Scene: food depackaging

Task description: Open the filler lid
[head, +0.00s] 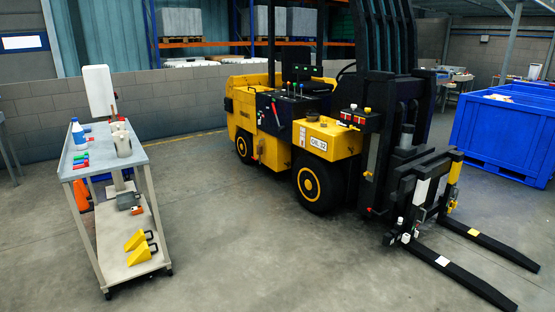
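A yellow and black forklift (328,138) stands in the middle of the room, with its forks (460,275) low near the floor at the lower right. Its yellow front body carries a plate reading roughly "CHL 32" (317,144). A small dark and orange piece (313,115) sits on top of that body. Small red, white and yellow parts (353,115) sit on a dark block beside the mast. I cannot tell which part, if any, is the filler lid, or whether it is open or shut. Neither of my grippers is in view.
A grey trolley (104,157) at the left holds bottles, a pale jug (122,143) and coloured small items. Yellow wheel chocks (140,248) lie on its lower shelf. A blue crate (506,133) stands at the right. Floor between trolley and forklift is clear.

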